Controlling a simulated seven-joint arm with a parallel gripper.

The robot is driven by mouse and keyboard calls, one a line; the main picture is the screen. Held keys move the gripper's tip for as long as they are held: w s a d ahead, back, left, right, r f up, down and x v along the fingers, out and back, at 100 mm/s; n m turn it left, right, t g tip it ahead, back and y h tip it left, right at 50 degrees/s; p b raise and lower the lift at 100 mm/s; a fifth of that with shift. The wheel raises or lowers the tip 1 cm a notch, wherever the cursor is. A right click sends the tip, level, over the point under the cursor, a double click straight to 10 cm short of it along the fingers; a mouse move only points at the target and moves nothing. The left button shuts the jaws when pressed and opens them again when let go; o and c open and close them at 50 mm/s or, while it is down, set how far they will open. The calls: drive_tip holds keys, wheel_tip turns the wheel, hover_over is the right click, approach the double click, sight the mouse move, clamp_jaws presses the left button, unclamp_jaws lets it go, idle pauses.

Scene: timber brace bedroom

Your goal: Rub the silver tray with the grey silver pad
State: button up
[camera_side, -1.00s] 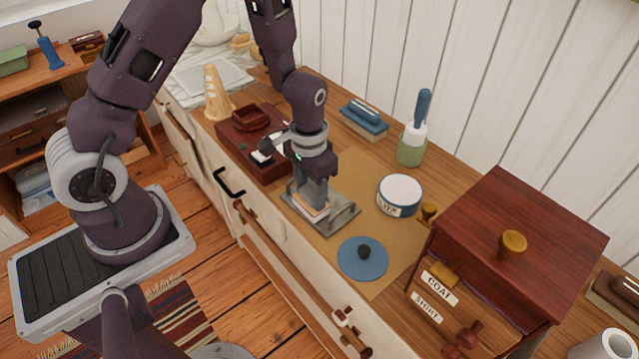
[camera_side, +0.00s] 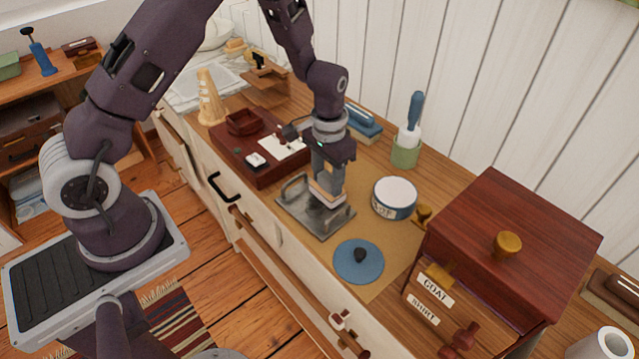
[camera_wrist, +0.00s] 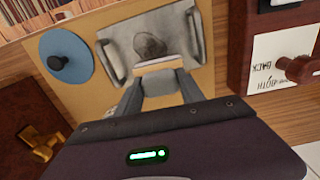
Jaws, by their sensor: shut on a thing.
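The silver tray (camera_side: 312,226) is a flat grey metal tray with a raised handle at each end, lying on a tan mat. It also shows in the wrist view (camera_wrist: 118,43), with a dark smudge near its middle. My gripper (camera_side: 327,178) is shut on the grey silver pad (camera_side: 326,194), a small block with a tan upper part and a pale lower edge. The pad is over the tray's back-right part in the side view. In the wrist view the pad (camera_wrist: 160,66) overlaps the tray's near edge, beside the smudge. I cannot tell whether it touches the tray.
A blue disc with a dark knob (camera_side: 358,261) and a white-topped round tin (camera_side: 394,197) lie close to the tray. A dark red box (camera_side: 520,225) stands right. A red-brown desk stand (camera_side: 262,173) is left. A green pot with a blue-handled brush (camera_side: 406,150) stands behind.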

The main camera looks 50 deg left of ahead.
sight(327, 177)
drive_tip(key=shift+s+r, duration=0.1)
drive_tip(key=shift+r, duration=3.85)
drive_tip(key=w+a, duration=0.2)
drive_tip(key=w, duration=0.9)
drive_tip(key=f, duration=0.9)
drive_tip(key=shift+d+f, duration=0.15)
drive_tip(key=shift+d, duration=0.1)
drive_tip(key=shift+f, duration=0.1)
drive_tip(key=o, duration=1.3)
